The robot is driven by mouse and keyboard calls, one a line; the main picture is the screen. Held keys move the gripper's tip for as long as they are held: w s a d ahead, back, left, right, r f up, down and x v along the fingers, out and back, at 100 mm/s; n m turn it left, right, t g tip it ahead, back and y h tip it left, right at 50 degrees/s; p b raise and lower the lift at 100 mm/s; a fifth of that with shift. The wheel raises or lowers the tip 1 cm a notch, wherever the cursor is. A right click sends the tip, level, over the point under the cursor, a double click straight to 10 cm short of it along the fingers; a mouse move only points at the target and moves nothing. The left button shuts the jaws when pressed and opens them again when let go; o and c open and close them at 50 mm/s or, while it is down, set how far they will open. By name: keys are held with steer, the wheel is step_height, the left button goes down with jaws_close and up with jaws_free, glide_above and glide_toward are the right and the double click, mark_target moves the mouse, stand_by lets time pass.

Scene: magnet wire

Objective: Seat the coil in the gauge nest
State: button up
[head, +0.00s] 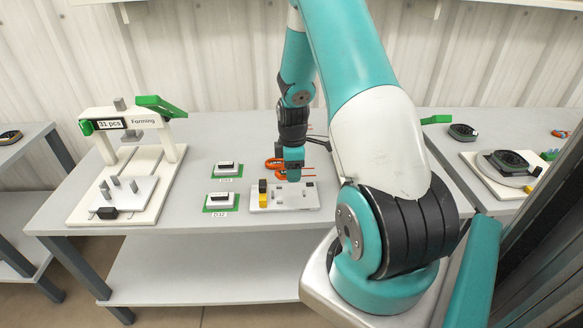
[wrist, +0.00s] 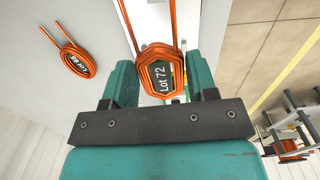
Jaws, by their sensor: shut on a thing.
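My gripper (head: 292,172) is shut on an orange wire coil (wrist: 158,76) with a dark "Lot 72" label. In the wrist view the coil sits between my two teal fingers (wrist: 157,85), with its two straight leads pointing away. In the head view the held coil (head: 280,175) shows beside the fingers, leads to the right. It appears over the back edge of a white fixture block (head: 297,198) with small posts and a yellow piece, likely the gauge nest. Its height above the block is hard to tell. A second orange coil (wrist: 75,62) lies on the table.
A forming press (head: 130,150) reading "31 pcs" stands at the table's left. A side table at right holds a round device (head: 505,165).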

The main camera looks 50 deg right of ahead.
mark_target(292, 195)
steer(key=shift+f+b, duration=2.45)
steer(key=shift+f, duration=0.5)
steer(key=shift+f+b, duration=0.5)
steer(key=shift+f, duration=0.5)
steer(key=o, duration=1.1)
steer(key=shift+c, duration=0.2)
steer(key=shift+r+p, duration=2.2)
steer(key=shift+r, duration=0.4)
step_height(292, 195, up, 17)
steer(key=shift+r, duration=0.15)
